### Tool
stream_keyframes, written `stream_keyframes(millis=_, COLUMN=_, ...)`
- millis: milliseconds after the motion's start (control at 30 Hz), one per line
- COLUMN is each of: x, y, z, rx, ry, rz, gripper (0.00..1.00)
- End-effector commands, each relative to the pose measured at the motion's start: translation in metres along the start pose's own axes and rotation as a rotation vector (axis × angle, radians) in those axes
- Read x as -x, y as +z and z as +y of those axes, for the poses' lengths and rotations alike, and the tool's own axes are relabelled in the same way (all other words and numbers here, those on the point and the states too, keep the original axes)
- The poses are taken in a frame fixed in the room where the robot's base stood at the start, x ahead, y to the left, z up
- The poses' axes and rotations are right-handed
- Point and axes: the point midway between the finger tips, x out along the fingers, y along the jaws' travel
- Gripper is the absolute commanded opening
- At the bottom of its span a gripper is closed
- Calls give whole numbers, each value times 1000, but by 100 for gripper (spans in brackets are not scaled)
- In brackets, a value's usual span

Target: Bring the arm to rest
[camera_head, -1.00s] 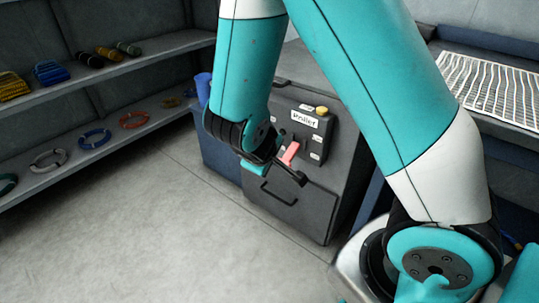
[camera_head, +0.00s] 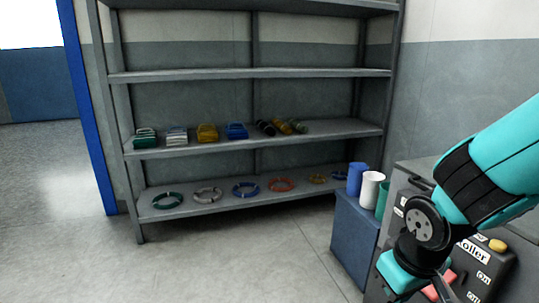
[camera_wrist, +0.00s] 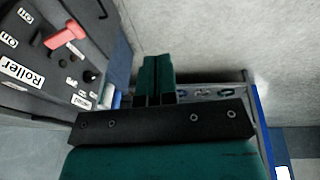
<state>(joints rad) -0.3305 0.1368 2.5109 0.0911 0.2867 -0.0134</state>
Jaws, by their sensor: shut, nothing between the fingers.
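My gripper (camera_wrist: 157,62) shows in the wrist view as two teal fingers side by side. It is shut with nothing between the fingers. In the head view my teal arm reaches in from the right edge, bent down at the wrist, in front of the dark roller machine (camera_head: 402,182). My fingers cannot be made out clearly there. The roller machine also shows at the left of the wrist view (camera_wrist: 45,98), with a red lever (camera_wrist: 66,33) beside my fingers. The fingers look apart from the lever.
A grey shelf unit (camera_head: 250,73) stands along the wall, holding folded nets and several coloured rings. A blue cabinet (camera_head: 352,240) with blue, white and green rolls on it stands beside the machine. Open floor (camera_head: 240,260) lies in front of the shelves.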

Motion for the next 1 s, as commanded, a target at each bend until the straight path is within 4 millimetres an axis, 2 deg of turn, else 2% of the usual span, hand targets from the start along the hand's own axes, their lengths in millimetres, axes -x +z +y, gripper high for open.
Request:
stream_keyframes(millis=33, x=20, y=4, z=-15, rx=9, ry=-75, rz=6, gripper=0)
stream_keyframes(millis=200, x=75, y=30, z=-59, rx=101, ry=-283, rz=-10, gripper=0)
stream_keyframes(millis=400, x=130, y=68, z=-92, rx=259, ry=-435, rz=-18, gripper=0)
stream_keyframes(millis=500, x=161, y=63, z=-91, rx=266, ry=-441, rz=-29, gripper=0)
stream_keyframes(millis=767, x=225, y=49, z=-85, rx=264, ry=-440, rz=-28, gripper=0)
stream_keyframes(millis=1000, x=311, y=31, z=-78, rx=264, ry=-440, rz=-28, gripper=0)
